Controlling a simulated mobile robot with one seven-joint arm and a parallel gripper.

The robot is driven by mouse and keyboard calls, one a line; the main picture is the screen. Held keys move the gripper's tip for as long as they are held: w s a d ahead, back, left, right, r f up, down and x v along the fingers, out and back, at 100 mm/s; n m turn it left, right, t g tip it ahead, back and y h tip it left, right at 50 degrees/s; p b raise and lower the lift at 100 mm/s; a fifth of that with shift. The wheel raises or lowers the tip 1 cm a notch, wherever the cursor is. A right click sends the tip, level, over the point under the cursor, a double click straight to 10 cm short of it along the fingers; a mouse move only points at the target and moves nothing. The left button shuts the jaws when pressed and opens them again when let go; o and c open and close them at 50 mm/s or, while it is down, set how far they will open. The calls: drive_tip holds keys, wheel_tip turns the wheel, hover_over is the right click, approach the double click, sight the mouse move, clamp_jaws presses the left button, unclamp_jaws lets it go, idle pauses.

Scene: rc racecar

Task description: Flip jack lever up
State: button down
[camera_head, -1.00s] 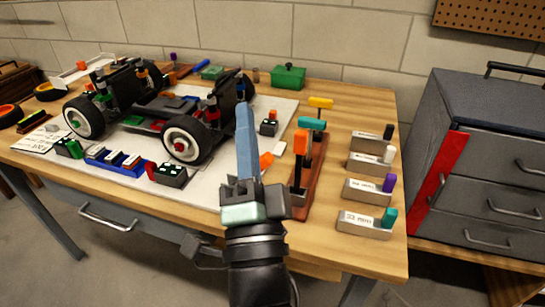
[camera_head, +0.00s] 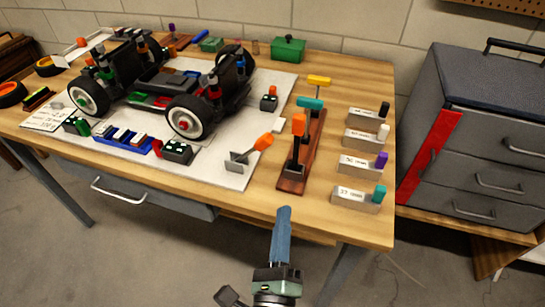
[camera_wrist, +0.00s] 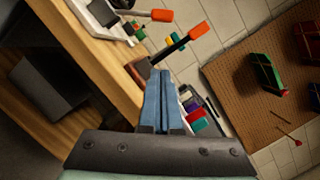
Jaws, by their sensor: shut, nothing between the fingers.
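The jack lever (camera_head: 250,152) has an orange grip and a grey metal base. It lies at the right front of the white mat, its grip tilted up to the right. In the wrist view its orange grip (camera_wrist: 161,15) shows at the top. My gripper (camera_head: 284,209) is shut and empty, in front of the table's front edge, apart from the lever and below it in the picture. In the wrist view the blue fingers (camera_wrist: 165,78) are together with nothing between them. The RC car (camera_head: 165,95) stands on the mat, left of the lever.
A wooden rack (camera_head: 290,186) with orange, teal and yellow T-handle tools stands upright right of the lever. Several labelled blocks (camera_head: 356,198) line the table's right side. A blue tray (camera_head: 118,144) sits at the mat's front. A grey drawer cabinet (camera_head: 490,125) stands at right.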

sight(251, 151)
drive_tip(key=w, duration=0.3)
drive_tip(key=w+d+r+p, duration=0.1)
drive_tip(key=w, duration=0.2)
drive_tip(key=w+r, duration=0.1)
drive_tip(key=w, duration=0.3)
drive_tip(key=shift+d, duration=0.15)
drive_tip(key=shift+w+a+r+p, duration=0.1)
drive_tip(key=shift+a+r+p, duration=0.4)
drive_tip(key=shift+p, duration=0.6)
drive_tip(key=shift+w+a+r+p, duration=0.15)
drive_tip(key=shift+a+r+p, duration=0.35)
drive_tip(key=shift+a+p, duration=0.15)
drive_tip(key=shift+w+a+r+p, duration=0.1)
drive_tip(key=shift+a+p, duration=0.2)
drive_tip(key=shift+a, duration=0.05)
drive_tip(key=shift+a+r+n+p, duration=0.2)
drive_tip(key=shift+r+n+p, duration=0.2)
drive_tip(key=shift+p, duration=0.4)
